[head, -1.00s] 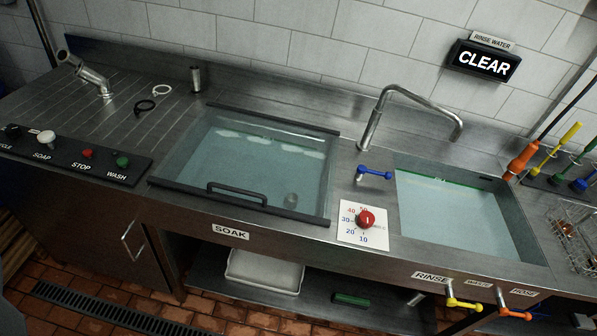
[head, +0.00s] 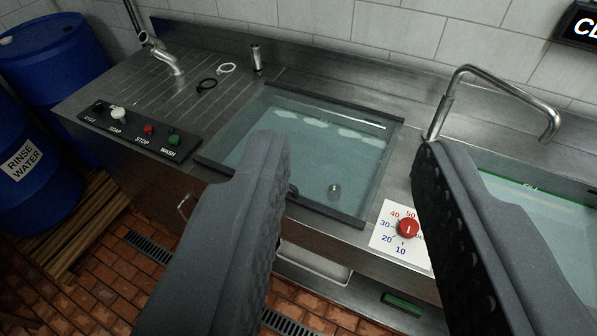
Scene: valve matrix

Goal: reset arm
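My gripper (head: 345,165) is open in the head view. Its two dark grey fingers stand wide apart in the foreground, with nothing between them. Through the gap I see the soak basin (head: 372,196) with its dark frame and clear cover, and a small cylindrical object (head: 334,191) in its water. The red dial (head: 408,228) on its white numbered plate lies below the basin's right side, close left of the right finger. The left finger hides part of the soak basin and the counter front. The right finger hides part of the rinse basin (head: 535,205).
A control panel (head: 130,130) with several buttons sits at the left. A small tap (head: 165,58), a black ring (head: 207,84) and a white ring (head: 227,68) are on the drainboard. A curved faucet (head: 500,85) rises at right. Blue barrels (head: 45,180) stand at far left.

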